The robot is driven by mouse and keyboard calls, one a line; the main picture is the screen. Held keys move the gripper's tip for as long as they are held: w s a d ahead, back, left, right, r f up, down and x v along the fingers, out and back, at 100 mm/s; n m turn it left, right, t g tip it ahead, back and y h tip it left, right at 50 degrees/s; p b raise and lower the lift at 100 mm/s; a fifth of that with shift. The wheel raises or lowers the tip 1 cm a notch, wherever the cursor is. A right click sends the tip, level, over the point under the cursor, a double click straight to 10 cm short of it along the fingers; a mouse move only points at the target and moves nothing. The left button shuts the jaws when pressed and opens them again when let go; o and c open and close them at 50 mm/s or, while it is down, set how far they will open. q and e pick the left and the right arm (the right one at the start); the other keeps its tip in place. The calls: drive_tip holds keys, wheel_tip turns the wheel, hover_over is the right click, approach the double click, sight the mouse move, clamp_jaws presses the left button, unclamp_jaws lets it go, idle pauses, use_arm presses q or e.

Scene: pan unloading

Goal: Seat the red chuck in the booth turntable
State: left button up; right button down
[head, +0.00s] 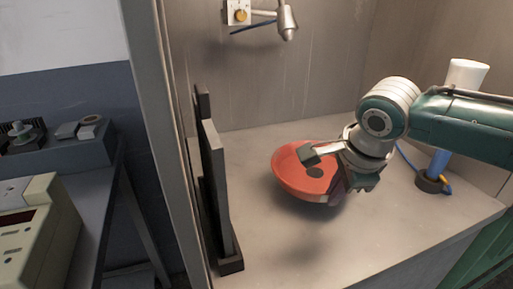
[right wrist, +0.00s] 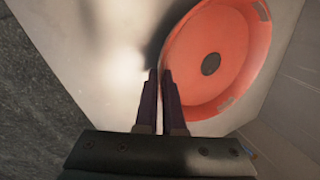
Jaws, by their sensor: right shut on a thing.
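The red chuck (head: 291,171) is a shallow round orange-red dish with a dark spot at its centre. In the head view it is inside the booth, tilted, with a shadow on the floor below it. My right gripper (head: 336,194) is shut on its near right rim. In the right wrist view the two purple fingers (right wrist: 160,76) are close together at the left edge of the chuck (right wrist: 198,62). I cannot make out a turntable; the chuck and my arm cover part of the booth floor. My left gripper is not in view.
A dark upright rack (head: 218,190) stands at the booth's left edge. A spray nozzle (head: 287,22) hangs on the back wall. A blue and white cylinder (head: 464,80) stands at the right behind my arm. The booth floor (head: 290,262) in front is clear.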

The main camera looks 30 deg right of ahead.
idle(0.5)
drive_tip(key=shift+p, duration=0.4)
drive_tip(key=shift+f+b, duration=0.4)
drive_tip(key=shift+f, duration=0.1)
drive_tip(key=c, duration=1.3)
unclamp_jaws()
drive_tip(key=p+v, duration=1.1)
drive_tip(key=p, duration=0.4)
drive_tip(key=shift+d, duration=0.1)
